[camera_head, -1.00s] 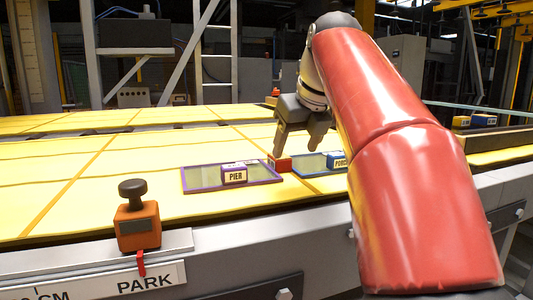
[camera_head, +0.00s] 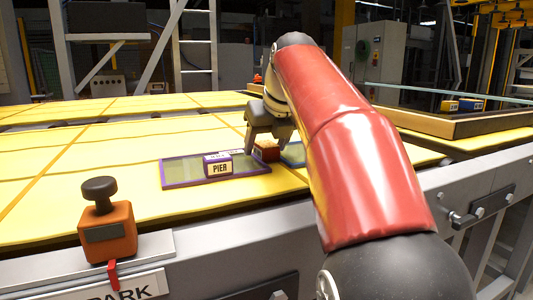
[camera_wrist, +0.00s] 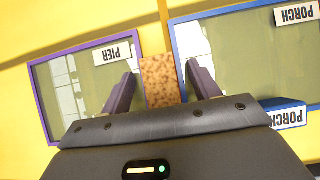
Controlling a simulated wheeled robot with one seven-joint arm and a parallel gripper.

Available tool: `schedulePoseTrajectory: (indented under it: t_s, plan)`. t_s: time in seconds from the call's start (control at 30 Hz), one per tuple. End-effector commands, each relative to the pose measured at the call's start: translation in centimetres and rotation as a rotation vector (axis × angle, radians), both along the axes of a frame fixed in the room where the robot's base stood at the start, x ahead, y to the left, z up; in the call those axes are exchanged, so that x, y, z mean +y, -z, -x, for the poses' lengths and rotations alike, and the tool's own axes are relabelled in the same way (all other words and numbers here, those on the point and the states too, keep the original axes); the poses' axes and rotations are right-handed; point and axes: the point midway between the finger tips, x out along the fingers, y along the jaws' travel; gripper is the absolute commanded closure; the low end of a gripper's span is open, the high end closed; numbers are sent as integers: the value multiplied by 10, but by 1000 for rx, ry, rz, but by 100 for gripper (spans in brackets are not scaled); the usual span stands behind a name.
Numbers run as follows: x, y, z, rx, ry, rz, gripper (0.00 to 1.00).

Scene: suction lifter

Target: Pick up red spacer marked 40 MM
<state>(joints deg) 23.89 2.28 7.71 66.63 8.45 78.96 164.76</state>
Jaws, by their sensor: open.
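A small red block (camera_head: 267,151) stands on the yellow surface between two framed panels. In the wrist view its top is a speckled brown face (camera_wrist: 160,80); no 40 MM mark can be read. My gripper (camera_head: 268,139) is open above and around the block. In the wrist view the left finger (camera_wrist: 121,95) and right finger (camera_wrist: 203,80) lie on either side of it, with a gap on each side. Whether the fingertips are down at the block's height cannot be told.
A purple-framed panel (camera_head: 175,182) carries a PIER block (camera_head: 218,164). A blue-framed panel (camera_wrist: 178,44) lies right of the red block, with a blue PORCH block (camera_wrist: 288,116) near it. An orange block with a black knob (camera_head: 107,232) stands at the front edge.

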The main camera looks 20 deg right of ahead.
Motion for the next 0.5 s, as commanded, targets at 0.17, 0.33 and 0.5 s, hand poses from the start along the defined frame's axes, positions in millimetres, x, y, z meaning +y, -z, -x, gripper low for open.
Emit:
schedulePoseTrajectory:
  t_s: [0.17,0.33,0.5]
  plan:
    - [-1,7,-2,16,-1,-4,40]
    - [-1,9,-2,21,-1,-4,62]
    - [-2,10,-2,24,0,-4,84]
